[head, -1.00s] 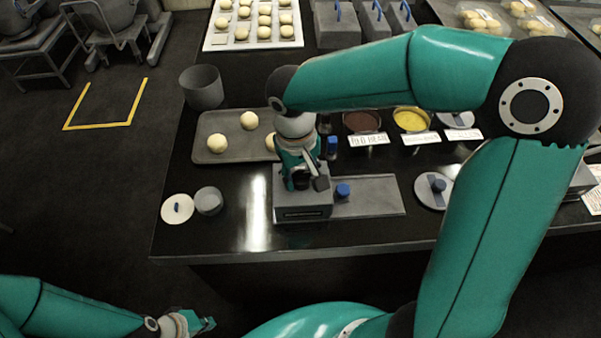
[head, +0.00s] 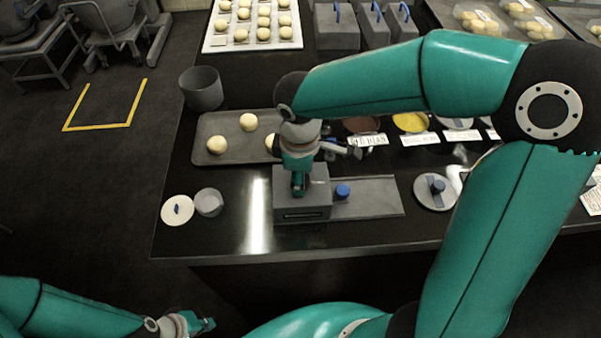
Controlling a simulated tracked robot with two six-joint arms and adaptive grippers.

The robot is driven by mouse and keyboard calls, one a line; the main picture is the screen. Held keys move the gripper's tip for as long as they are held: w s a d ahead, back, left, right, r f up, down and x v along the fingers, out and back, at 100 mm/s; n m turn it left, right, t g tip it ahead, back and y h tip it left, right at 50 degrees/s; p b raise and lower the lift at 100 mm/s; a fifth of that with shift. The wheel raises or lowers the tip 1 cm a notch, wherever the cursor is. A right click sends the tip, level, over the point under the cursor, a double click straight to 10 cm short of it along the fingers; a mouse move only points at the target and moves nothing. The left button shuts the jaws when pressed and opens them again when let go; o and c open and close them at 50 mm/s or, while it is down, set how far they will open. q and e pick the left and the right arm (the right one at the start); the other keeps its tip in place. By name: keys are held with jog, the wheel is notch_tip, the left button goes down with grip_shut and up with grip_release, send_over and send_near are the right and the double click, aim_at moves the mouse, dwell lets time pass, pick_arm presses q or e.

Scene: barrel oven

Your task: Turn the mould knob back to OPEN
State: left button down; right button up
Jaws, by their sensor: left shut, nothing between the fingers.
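A grey box-shaped unit (head: 288,203) with a dark strip on its front stands near the table's front edge. A blue knob (head: 342,190) sits at its right side, on the flat grey plate (head: 380,203). My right gripper (head: 299,190) points down onto the top of the box and hides part of it; its fingers are too covered to tell open or shut. I cannot tell whether a mould knob is under it, and no OPEN mark is readable. My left gripper (head: 208,325) is shut and empty at the bottom left, off the table.
A tray with dough balls (head: 214,130) lies behind the box. A small grey cup (head: 209,203) and white lid (head: 177,210) stand left. A round lid with a blue handle (head: 437,187) lies right. Filling bowls with labels (head: 411,121) stand behind. The front-left tabletop is clear.

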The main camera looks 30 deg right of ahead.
jog(key=n+p, duration=0.1)
jog(key=n, duration=0.3)
jog(key=shift+n, duration=0.4)
dwell(0.4)
jog(key=o, duration=1.1)
notch_tip(320, 180, up, 12)
jog(key=shift+s, duration=0.4)
jog(key=shift+a, duration=0.1)
